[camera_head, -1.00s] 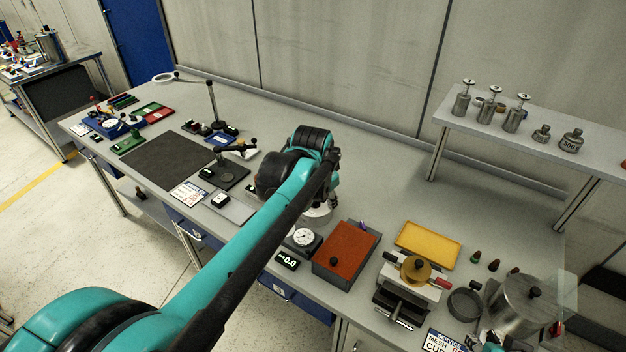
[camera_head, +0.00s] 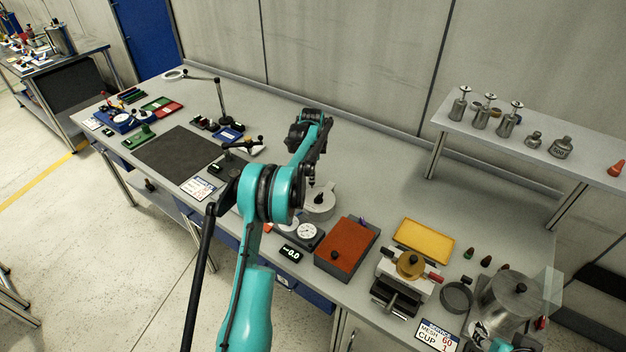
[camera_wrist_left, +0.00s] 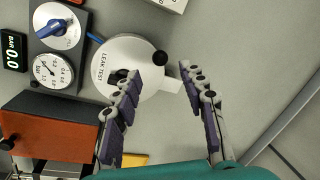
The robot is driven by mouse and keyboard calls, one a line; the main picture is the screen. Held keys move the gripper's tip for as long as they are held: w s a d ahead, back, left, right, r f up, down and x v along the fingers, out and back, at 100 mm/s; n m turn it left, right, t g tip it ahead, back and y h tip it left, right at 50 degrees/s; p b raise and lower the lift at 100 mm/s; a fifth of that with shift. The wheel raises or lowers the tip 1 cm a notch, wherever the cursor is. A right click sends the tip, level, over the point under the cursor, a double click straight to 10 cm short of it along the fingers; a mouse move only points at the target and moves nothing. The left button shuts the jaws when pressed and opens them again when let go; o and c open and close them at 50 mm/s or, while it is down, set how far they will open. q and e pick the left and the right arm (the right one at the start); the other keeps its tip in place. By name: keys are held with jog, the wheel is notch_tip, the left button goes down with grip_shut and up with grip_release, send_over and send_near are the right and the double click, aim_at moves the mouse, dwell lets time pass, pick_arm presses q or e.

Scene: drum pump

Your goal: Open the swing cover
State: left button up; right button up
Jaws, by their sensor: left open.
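A round pale cover marked LEAK TEST (camera_wrist_left: 122,62) lies below my left gripper in the left wrist view. It has a black knob (camera_wrist_left: 160,58) at its right edge and a pale tab beside it. My left gripper (camera_wrist_left: 160,73) is open, its fingers apart on either side of the knob in the picture; I cannot tell whether they touch anything. In the head view the pale round pot (camera_head: 320,205) shows under my left gripper (camera_head: 311,172), partly hidden by the arm. At the bottom right my right gripper (camera_head: 478,333) is only partly seen, its jaws unclear.
A dial gauge (camera_head: 306,232), a pressure display (camera_head: 291,253) and a box with a red-brown top (camera_head: 347,243) stand close to the pot. A yellow tray (camera_head: 425,240) and a vise (camera_head: 403,275) are further right. The bench behind the pot is clear.

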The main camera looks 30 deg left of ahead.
aim_at(321, 193)
pick_arm(q)
jog(key=f, duration=0.4)
jog(key=w+f, duration=0.1)
jog(key=f, duration=0.1)
jog(key=shift+a+b, duration=0.3)
jog(key=shift+b, duration=0.05)
grip_shut()
